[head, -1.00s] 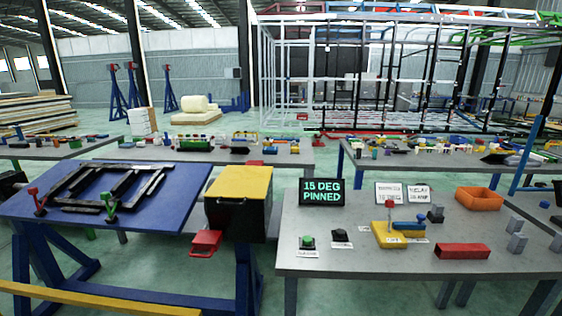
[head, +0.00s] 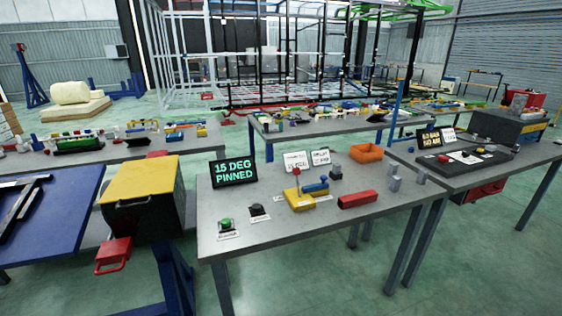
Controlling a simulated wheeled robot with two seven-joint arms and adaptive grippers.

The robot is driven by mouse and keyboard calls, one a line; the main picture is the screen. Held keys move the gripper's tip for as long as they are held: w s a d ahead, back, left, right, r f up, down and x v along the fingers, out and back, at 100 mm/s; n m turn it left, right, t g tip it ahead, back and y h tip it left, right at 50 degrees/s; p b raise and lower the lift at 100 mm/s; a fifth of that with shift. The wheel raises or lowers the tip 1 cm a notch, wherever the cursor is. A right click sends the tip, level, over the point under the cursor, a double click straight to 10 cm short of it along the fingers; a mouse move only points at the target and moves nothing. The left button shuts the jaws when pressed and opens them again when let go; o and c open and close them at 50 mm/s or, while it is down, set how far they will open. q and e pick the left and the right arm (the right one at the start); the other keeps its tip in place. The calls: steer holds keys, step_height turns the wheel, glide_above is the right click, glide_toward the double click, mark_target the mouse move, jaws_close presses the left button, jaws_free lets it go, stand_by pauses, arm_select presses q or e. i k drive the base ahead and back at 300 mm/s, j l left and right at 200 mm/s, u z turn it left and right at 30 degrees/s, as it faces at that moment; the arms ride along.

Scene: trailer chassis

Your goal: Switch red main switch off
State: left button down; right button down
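I cannot tell for sure which part is the red main switch. A yellow block (head: 299,203) with a small upright red-tipped lever (head: 296,172) and a blue part stands on the middle grey table (head: 270,233). On the right-hand table, a dark panel (head: 460,163) carries small controls, one of them reddish; they are too small to read. Neither of my grippers is in view.
A display reading "15 DEG PINNED" (head: 234,172), a green button (head: 226,223), a red block (head: 357,199) and an orange bin (head: 366,152) are on the middle table. A yellow-topped box (head: 140,178) stands left. Green floor (head: 470,260) is open at front right.

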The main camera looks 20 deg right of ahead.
mark_target(296, 171)
steer(key=i+z, duration=0.2)
steer(key=z, duration=0.15)
steer(key=i+j+z, duration=0.2)
steer(key=z, duration=0.15)
steer(key=i+j+z, duration=0.15)
steer(key=z, duration=0.2)
steer(key=k+j, duration=0.1)
